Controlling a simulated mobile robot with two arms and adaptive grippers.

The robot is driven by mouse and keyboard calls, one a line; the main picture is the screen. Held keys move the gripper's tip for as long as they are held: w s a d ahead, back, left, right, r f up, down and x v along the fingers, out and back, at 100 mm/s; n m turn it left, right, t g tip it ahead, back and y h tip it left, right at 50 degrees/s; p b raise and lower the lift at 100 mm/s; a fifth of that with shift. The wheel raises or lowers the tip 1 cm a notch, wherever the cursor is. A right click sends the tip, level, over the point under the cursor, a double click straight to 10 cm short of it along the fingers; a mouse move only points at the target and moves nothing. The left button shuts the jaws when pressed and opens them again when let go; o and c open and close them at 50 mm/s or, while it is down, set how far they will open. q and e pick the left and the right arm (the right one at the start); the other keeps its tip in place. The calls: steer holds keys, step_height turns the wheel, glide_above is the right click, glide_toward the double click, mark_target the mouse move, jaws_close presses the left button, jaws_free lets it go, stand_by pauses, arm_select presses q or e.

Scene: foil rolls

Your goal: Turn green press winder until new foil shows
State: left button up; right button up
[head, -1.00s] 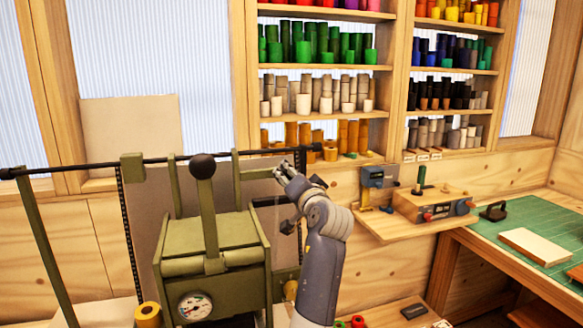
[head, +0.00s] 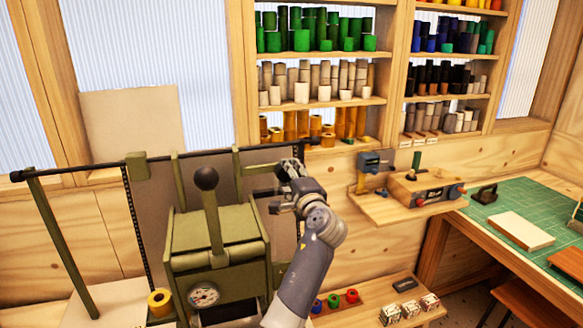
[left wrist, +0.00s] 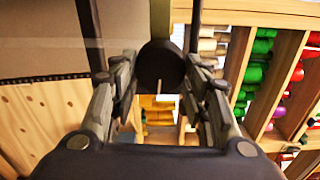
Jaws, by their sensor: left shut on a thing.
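The green press (head: 215,245) stands at centre left, with an upright lever ending in a black ball and a round gauge on its front. A long dark rod (head: 90,167) crosses above it on green posts. A dull brown sheet (head: 150,205) hangs behind it between dark edge strips; I cannot tell whether it is foil. My left gripper (head: 286,172) is at the press's right side, below the rod's right end. In the left wrist view its two fingers stand either side of a dark round knob (left wrist: 160,66) and are shut on it. The contact is partly hidden in the head view.
A yellow roll (head: 160,302) stands left of the press. A low wooden shelf (head: 375,305) with small rolls and boxes is right of my arm. Shelves of coloured rolls (head: 315,35) fill the back wall. A bench with a green mat (head: 520,205) is at right.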

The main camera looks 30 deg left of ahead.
arm_select(q)
steer(key=shift+a+r+m+p, duration=0.25)
steer(key=shift+r+m+p, duration=0.1)
steer(key=shift+m+p, duration=0.05)
stand_by(0.4)
steer(key=o, duration=0.8)
steer(key=shift+o, duration=1.3)
steer(key=shift+a, duration=0.15)
steer(key=shift+a+f, duration=0.15)
steer(key=shift+f, duration=0.15)
steer(key=v, duration=1.2)
steer(key=shift+w, duration=0.15)
